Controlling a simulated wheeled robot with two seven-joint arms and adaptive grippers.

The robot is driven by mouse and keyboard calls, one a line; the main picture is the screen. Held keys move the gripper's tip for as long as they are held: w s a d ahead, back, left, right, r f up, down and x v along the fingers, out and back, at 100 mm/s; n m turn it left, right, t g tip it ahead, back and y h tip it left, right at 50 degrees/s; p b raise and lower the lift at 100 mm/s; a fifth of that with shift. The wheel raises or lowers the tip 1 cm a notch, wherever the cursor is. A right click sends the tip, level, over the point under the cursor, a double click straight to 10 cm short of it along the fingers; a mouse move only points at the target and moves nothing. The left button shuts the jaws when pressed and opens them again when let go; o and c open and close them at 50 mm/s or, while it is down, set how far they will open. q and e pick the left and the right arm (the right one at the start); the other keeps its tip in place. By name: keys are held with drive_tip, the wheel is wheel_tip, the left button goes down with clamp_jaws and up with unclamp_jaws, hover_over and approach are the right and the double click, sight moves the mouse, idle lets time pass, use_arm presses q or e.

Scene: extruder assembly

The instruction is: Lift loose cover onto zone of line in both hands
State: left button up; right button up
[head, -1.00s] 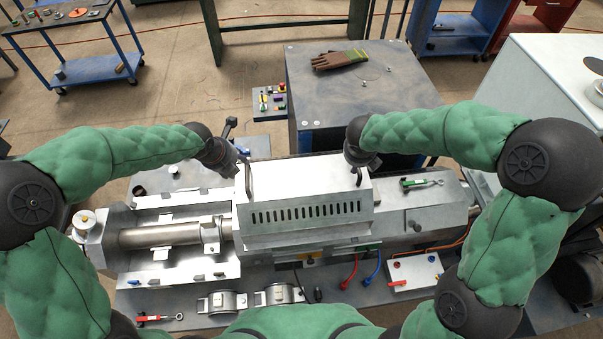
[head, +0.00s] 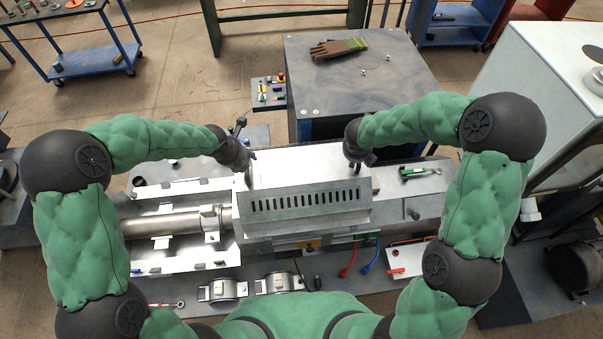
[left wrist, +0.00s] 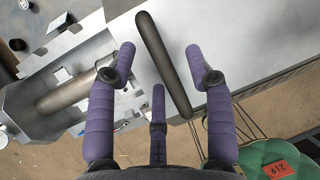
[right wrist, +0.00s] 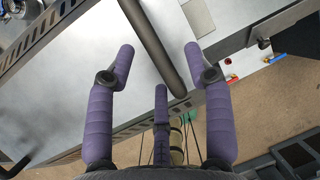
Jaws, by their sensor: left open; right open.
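The loose cover (head: 305,175) is a silver box with a row of slots along its front. It sits on the middle of the line (head: 425,205), right of an open zone with a bare metal barrel (head: 172,224). My left gripper (head: 249,163) is at the cover's left end; in the left wrist view a dark handle bar (left wrist: 163,62) runs between its open fingers. My right gripper (head: 364,165) is at the right end; in the right wrist view the other handle (right wrist: 155,52) runs between its open fingers. Neither gripper is closed on its handle.
A green-handled tool (head: 418,172) lies on the line's right part. A dark cabinet with gloves (head: 338,48) stands behind. A white cabinet (head: 555,85) stands right.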

use_arm(q)
drive_tip(key=shift+x, duration=1.05)
use_arm(e)
drive_tip(key=shift+x, duration=1.05)
use_arm(q)
clamp_jaws()
use_arm(e)
clamp_jaws()
use_arm(q)
drive_tip(key=shift+r, duration=0.1)
use_arm(e)
drive_tip(key=shift+r, duration=0.1)
